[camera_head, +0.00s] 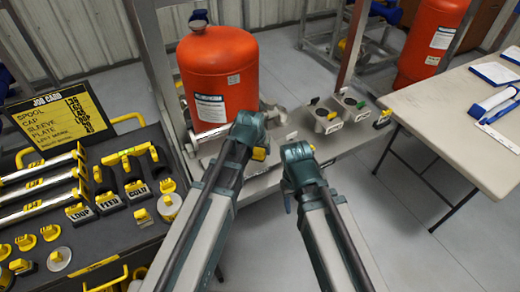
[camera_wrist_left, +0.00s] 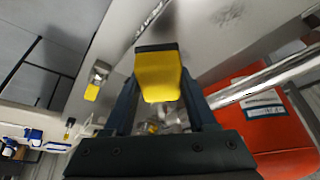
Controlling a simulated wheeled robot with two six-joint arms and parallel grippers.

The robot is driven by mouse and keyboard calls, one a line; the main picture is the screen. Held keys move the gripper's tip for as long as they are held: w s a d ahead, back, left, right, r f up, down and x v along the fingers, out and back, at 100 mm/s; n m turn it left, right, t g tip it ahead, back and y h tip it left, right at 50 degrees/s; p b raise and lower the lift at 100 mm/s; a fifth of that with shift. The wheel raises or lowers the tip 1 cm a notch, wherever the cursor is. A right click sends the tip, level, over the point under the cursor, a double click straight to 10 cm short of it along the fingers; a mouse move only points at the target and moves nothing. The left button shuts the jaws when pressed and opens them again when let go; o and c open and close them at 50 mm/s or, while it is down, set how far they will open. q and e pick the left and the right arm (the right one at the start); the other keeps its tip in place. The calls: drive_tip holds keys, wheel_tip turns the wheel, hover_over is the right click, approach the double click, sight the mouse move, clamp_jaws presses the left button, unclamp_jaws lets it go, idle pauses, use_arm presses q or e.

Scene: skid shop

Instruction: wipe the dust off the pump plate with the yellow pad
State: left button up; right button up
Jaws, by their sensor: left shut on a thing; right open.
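The yellow pad (camera_wrist_left: 158,78) with a dark backing is held between the fingers of my left gripper (camera_wrist_left: 158,95). In the head view, a bit of the yellow pad (camera_head: 259,154) shows at the tip of my left gripper (camera_head: 252,135), in front of the orange tank. A grey metal surface that looks like the pump plate (camera_wrist_left: 212,38) fills the top of the left wrist view, with a dark, dusty smudge on it. I cannot tell whether the pad touches it. My right gripper (camera_head: 298,160) is open and empty, right of the left one.
An orange tank (camera_head: 218,80) stands on the skid behind my left gripper. Bracketed cups (camera_head: 324,120) sit on the skid deck to the right. A black tool bench (camera_head: 95,240) is at left, a pale table (camera_head: 460,120) at right. Frame posts rise beside the tank.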

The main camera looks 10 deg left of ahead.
use_arm(q)
drive_tip(key=shift+r, duration=0.1)
wheel_tip(320, 180, up, 3)
drive_tip(key=p, duration=0.3)
idle(0.3)
idle(0.5)
